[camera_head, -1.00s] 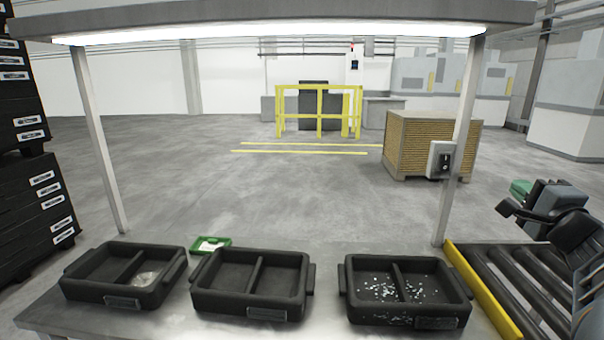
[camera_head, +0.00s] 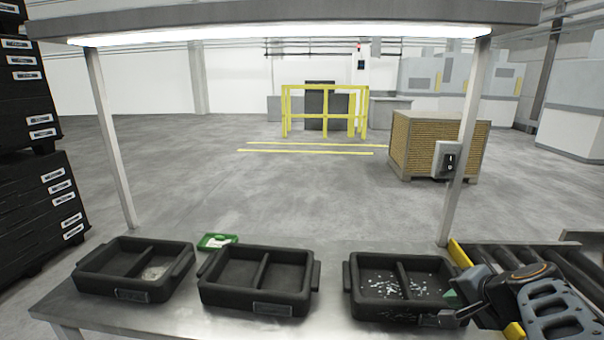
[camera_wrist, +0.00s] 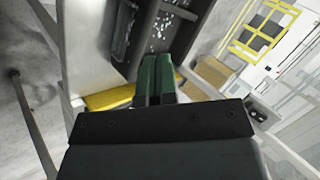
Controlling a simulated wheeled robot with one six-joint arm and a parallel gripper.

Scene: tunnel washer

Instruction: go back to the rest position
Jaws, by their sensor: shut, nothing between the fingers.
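My gripper (camera_head: 451,297) is at the right end of the right black tray (camera_head: 352,286), low and close to its rim; I cannot tell if they touch. In the wrist view its green fingers (camera_wrist: 156,80) are together with nothing between them. The tray, partly hidden by my arm, holds scattered small white pieces in both compartments.
The middle black tray (camera_head: 208,288) looks empty. The left black tray (camera_head: 84,282) holds a small pale heap. A green box (camera_head: 217,241) lies behind them. A roller conveyor (camera_head: 507,257) with a yellow edge, lamp posts and a switch box (camera_head: 447,160) stand at right.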

